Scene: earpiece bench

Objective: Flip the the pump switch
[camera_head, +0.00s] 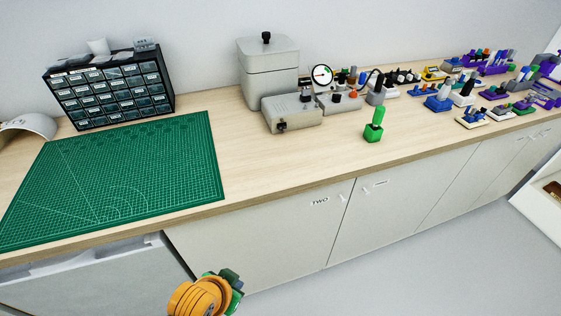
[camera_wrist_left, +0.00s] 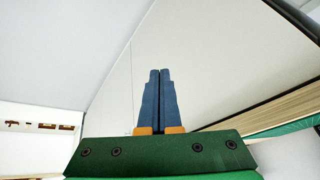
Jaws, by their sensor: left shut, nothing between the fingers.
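A low grey box (camera_head: 292,113) stands on the bench in front of a tall grey lidded pot. It has a small dark switch-like part (camera_head: 281,126) on its front face; I cannot tell its position or whether it is the pump switch. My left gripper (camera_wrist_left: 160,72) shows in the left wrist view with its two blue fingers together and nothing between them. In the head view only my orange and green left wrist (camera_head: 208,292) shows at the bottom, below and in front of the bench, well apart from the box. My right gripper is not in view.
The pot (camera_head: 268,72) and a round gauge (camera_head: 321,76) stand behind the box. A green block-like item (camera_head: 374,126) stands to its right. A green cutting mat (camera_head: 120,175) and a drawer cabinet (camera_head: 110,88) are at left. Bench surface before the box is clear.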

